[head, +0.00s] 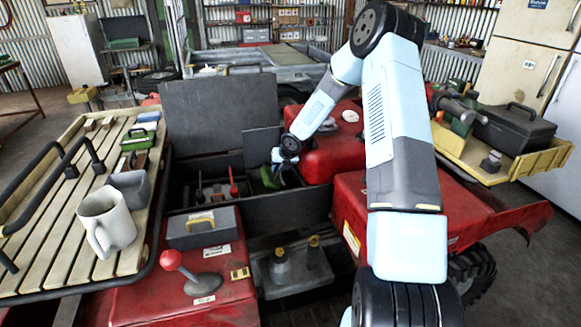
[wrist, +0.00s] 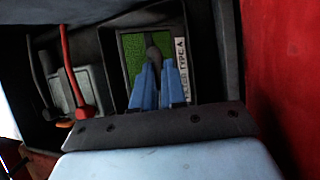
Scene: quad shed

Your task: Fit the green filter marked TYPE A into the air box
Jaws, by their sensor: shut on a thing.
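The green filter (wrist: 135,62) has a dark frame and a white label reading TYPE A at its right side in the wrist view. My gripper (wrist: 155,68) is shut on the dark grip at the filter's middle. The filter lies within the dark walls of a box compartment (wrist: 206,50), which I take for the air box. In the head view the filter (head: 271,178) shows as a green patch under my gripper (head: 280,160), tilted at the compartment's mouth. Its lower edge is hidden, so I cannot tell whether it is seated.
A compartment left of the filter holds a battery-like block (wrist: 82,92) with a red lead (wrist: 72,70). A raised dark lid (head: 220,105) stands behind. The slatted rack (head: 60,225) carries a mug (head: 105,222).

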